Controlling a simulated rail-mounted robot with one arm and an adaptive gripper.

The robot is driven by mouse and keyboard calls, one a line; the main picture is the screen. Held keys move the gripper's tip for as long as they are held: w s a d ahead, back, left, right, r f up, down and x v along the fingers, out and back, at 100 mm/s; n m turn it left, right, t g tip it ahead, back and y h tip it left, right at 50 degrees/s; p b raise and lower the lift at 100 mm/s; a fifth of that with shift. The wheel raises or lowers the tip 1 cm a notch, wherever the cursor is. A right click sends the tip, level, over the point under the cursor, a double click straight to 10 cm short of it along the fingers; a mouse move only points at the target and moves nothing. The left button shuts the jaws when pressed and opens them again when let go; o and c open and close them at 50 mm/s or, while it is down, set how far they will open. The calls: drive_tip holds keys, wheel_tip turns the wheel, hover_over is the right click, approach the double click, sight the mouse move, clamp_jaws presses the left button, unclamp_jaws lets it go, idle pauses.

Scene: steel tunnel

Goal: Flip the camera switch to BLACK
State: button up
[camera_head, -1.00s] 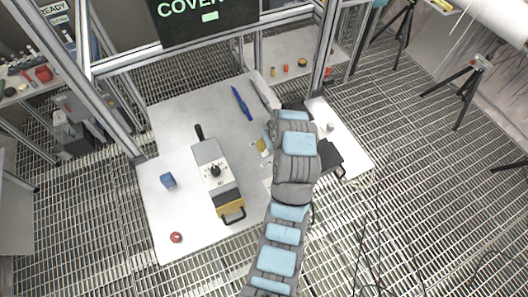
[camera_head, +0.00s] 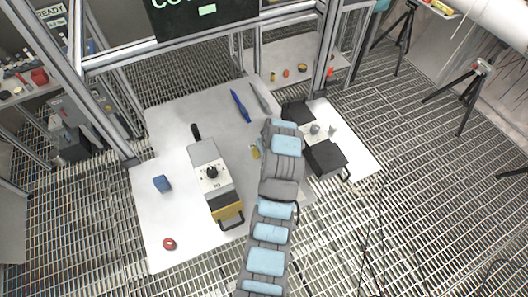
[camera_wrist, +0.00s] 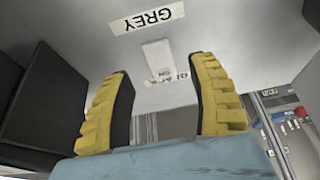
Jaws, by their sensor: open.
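In the wrist view, a small white switch lever (camera_wrist: 157,56) stands out from a pale grey panel (camera_wrist: 235,25). A label reading GREY (camera_wrist: 147,17), upside down in this view, is above it. A second label (camera_wrist: 181,80) is partly hidden behind the lever, so I cannot read it fully. My gripper (camera_wrist: 163,68) is open, with its yellow-and-black fingers apart on either side of the lever's lower end. I cannot tell whether either finger touches it. In the head view my arm hides most of the gripper and the switch.
A dark block (camera_wrist: 45,100) stands close at the left of the wrist view. In the head view, a black device (camera_head: 325,158) lies right of my arm. A grey-and-yellow box (camera_head: 210,172), blue block (camera_head: 162,183) and red ring (camera_head: 169,244) lie left on the white table (camera_head: 150,215).

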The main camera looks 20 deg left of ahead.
drive_tip(key=shift+p+x, duration=0.3)
drive_tip(key=shift+x, duration=1.4)
drive_tip(key=shift+f, duration=0.1)
clamp_jaws()
